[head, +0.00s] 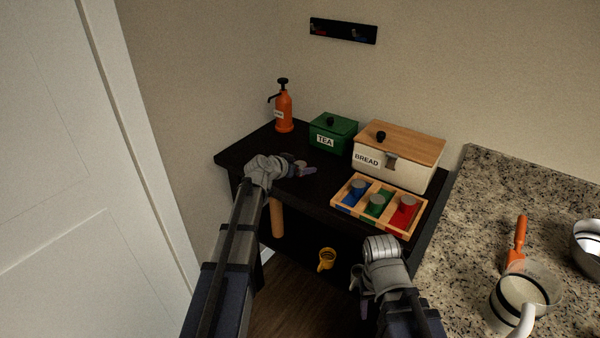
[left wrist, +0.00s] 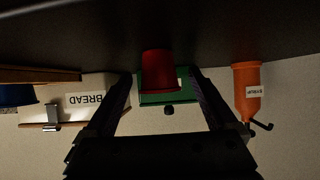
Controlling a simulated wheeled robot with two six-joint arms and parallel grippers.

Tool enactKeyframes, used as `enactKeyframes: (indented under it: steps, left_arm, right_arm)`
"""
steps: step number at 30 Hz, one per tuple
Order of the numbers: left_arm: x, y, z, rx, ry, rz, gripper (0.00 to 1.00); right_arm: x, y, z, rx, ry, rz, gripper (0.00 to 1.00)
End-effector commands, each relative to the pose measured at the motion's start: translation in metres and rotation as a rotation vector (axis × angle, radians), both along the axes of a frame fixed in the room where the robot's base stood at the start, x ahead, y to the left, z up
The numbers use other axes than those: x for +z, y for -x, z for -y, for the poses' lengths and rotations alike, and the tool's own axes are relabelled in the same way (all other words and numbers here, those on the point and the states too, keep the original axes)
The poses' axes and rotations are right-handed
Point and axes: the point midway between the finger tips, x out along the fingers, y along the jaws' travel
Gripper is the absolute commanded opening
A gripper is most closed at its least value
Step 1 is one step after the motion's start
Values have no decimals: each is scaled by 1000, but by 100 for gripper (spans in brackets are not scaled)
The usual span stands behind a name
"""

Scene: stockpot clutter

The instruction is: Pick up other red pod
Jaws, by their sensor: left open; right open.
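A red pod (left wrist: 158,68) stands on the dark table in the left wrist view, which is upside down. It appears between the two fingers of my left gripper (left wrist: 161,84), with a gap on each side. In the head view my left gripper (head: 299,168) is low over the table's left part, open and empty, and it hides that pod. Another red pod (head: 405,208) sits in the right compartment of the wooden tray (head: 346,206). My right gripper (head: 361,291) is open and empty in front of the table, below the tray.
The tray also holds a blue pod (head: 356,190) and a green pod (head: 376,204). Behind stand a green TEA box (head: 333,133), a BREAD box (head: 408,168) and an orange pump bottle (head: 284,112). A yellow mug (head: 326,260) is below. A granite counter (head: 480,220) is right.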

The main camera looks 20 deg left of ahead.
Motion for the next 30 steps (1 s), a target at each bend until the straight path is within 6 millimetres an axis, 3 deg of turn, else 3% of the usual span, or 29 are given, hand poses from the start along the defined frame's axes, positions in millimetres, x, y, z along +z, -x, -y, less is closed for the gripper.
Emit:
enactKeyframes:
  steps: [3, 25, 30]
  left_arm:
    - [1, 1, 0, 0, 0, 0, 90]
    - [1, 1, 0, 0, 0, 0, 8]
    - [1, 1, 0, 0, 0, 0, 5]
  right_arm:
    - [1, 0, 0, 0, 0, 0, 50]
    - [1, 0, 0, 0, 0, 0, 50]
    - [1, 0, 0, 0, 0, 0, 50]
